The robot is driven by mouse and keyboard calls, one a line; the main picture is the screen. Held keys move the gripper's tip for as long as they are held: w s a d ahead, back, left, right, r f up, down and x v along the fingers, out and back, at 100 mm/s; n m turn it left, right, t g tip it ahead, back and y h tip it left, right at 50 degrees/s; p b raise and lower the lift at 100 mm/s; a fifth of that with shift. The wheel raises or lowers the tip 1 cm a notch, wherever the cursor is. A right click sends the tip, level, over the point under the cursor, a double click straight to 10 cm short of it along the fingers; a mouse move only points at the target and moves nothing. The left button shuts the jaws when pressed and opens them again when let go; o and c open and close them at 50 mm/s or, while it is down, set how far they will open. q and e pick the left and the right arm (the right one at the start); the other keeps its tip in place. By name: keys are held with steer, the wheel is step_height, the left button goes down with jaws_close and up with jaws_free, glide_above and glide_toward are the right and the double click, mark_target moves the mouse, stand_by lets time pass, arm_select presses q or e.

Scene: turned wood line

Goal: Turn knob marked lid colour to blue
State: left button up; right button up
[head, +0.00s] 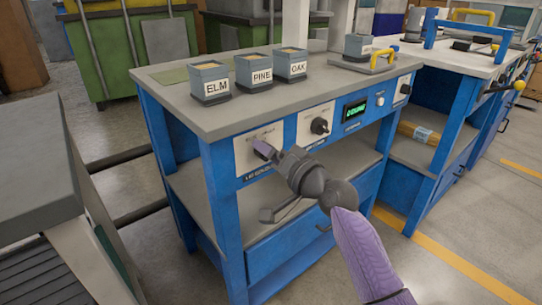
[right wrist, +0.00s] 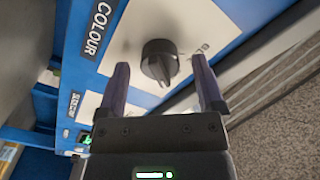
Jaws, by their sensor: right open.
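The lid colour knob (right wrist: 159,62) is round and black on a white plate (right wrist: 190,20) in the right wrist view. The word COLOUR shows on a dark label beside the plate. A printed word at the plate's right is partly hidden by a finger and hard to read. My right gripper (right wrist: 161,68) is open, with one dark finger on each side of the knob, apart from it as far as I can tell. In the head view my right gripper (head: 263,149) is in front of the left panel of the blue workbench (head: 232,185) and hides the knob. My left gripper is not in view.
Another black knob (head: 319,126) and a green display (head: 355,109) are further right on the bench front. Containers marked ELM (head: 210,86), PINE (head: 262,76) and OAK (head: 298,68) stand on the bench top. A grey-topped unit (head: 38,165) stands at the left.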

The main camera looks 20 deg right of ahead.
jaws_close()
steer(key=shift+n, duration=0.4)
steer(key=shift+a+n+p, duration=0.1)
steer(key=shift+n+p, duration=0.4)
steer(key=shift+n, duration=6)
jaws_free()
